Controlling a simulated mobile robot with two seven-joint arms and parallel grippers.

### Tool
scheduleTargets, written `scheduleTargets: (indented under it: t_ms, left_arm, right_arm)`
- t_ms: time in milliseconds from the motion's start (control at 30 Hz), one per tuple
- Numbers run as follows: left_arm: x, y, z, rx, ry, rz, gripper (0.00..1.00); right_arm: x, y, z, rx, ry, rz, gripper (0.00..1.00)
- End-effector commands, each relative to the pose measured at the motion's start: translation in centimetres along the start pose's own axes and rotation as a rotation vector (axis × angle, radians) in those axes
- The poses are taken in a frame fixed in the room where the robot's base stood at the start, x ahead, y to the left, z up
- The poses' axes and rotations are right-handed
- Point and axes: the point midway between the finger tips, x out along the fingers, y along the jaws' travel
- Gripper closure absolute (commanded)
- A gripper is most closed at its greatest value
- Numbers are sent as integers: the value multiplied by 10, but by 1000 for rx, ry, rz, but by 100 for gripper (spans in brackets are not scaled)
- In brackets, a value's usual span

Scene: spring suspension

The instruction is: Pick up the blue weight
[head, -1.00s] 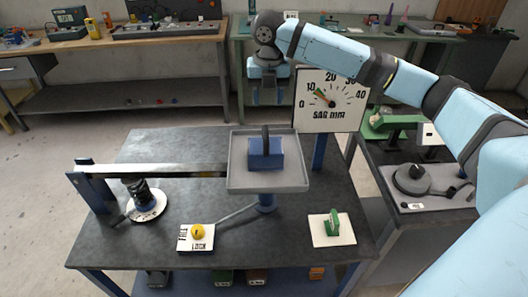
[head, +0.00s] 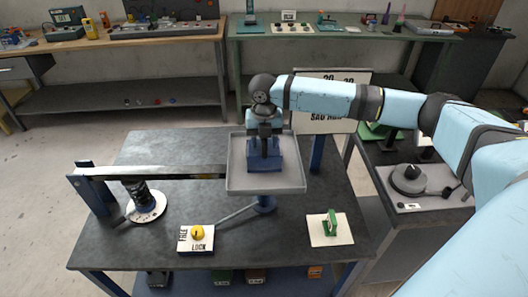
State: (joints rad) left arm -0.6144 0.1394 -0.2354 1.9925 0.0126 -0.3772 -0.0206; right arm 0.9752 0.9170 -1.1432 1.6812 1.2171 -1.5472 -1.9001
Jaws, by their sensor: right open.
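The blue weight (head: 265,161) sits on the grey square tray (head: 235,182) at the end of the lever arm. Its dark upright handle is mostly hidden behind my right gripper. My right gripper (head: 264,149) is over the weight, pointing down, with its fingers at the handle's height. It is open, and I cannot tell from this view whether the fingers touch the handle. My left gripper is not in view.
The sag gauge board (head: 318,122) stands behind and is partly covered by my right arm. A yellow FREE/LOCK knob (head: 197,233), a green block on a white plate (head: 331,226) and a coil spring (head: 140,193) are on the table.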

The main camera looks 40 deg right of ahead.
Motion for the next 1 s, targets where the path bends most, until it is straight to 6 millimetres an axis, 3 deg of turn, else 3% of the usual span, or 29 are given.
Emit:
scheduleTargets:
  t_ms: [233, 433, 467, 1000]
  left_arm:
    - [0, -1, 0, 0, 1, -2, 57]
    - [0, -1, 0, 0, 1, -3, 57]
    - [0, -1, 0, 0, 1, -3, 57]
    - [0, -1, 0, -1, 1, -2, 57]
  right_arm:
    - [2, 0, 0, 0, 0, 0, 52]
    - [2, 0, 0, 0, 0, 0, 98]
    - [2, 0, 0, 0, 0, 0, 100]
    - [2, 0, 0, 0, 0, 0, 100]
